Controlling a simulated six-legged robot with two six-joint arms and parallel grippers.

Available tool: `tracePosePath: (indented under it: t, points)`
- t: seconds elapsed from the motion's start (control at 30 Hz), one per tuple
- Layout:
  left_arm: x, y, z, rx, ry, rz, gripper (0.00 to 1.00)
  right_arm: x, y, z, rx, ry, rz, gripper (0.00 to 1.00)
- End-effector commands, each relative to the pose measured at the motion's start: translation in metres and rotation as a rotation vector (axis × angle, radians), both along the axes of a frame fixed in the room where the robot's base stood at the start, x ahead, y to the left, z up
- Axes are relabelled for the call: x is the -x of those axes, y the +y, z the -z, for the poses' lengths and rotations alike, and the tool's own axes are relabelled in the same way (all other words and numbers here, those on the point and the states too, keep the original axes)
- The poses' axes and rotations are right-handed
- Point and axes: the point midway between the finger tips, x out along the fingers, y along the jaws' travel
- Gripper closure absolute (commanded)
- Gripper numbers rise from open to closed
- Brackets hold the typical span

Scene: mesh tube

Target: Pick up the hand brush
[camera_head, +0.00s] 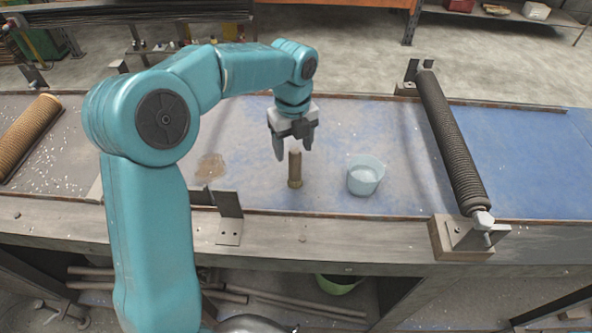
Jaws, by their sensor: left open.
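The hand brush (295,170) looks like a short brown upright cylinder with a wider base, standing on the blue-grey worktable (330,115). My left gripper (293,147) points down from the teal arm, just above and around the top of the brush. Its dark fingers are apart, one to the left of the brush top and one to the right and behind. I cannot tell whether either finger touches it. The brush's lower part is in full view. My right gripper is not in view.
A pale blue cup (365,175) stands close to the right of the brush. A dark ribbed roller (450,140) lies on brackets further right. A tan mesh tube (28,135) lies at the far left. A metal bracket (229,217) stands at the table's front edge.

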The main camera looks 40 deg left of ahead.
Motion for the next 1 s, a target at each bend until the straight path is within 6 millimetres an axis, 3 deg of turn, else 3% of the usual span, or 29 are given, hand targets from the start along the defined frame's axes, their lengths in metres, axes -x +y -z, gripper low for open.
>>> tracePosePath:
  t: [0.23, 0.5, 0.77, 0.83, 0.97, 1.0]
  points:
    - [-0.003, -0.001, 0.021, 0.001, 0.004, 0.000, 0.37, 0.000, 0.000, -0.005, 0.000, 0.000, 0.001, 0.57]
    - [-0.009, 0.000, 0.061, 0.001, 0.003, 0.000, 0.37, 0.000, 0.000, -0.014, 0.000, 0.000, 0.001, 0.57]
    - [-0.010, 0.000, 0.066, 0.001, 0.000, 0.000, 0.37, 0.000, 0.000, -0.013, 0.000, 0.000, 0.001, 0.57]
    - [-0.010, 0.000, 0.066, 0.001, 0.000, 0.000, 0.53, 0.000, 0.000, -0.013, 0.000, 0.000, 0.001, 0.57]
    - [-0.010, 0.000, 0.066, 0.001, 0.000, 0.000, 0.95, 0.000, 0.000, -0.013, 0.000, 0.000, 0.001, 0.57]
    - [-0.010, 0.000, 0.066, 0.001, 0.000, 0.000, 0.97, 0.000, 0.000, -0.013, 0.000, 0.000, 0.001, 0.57]
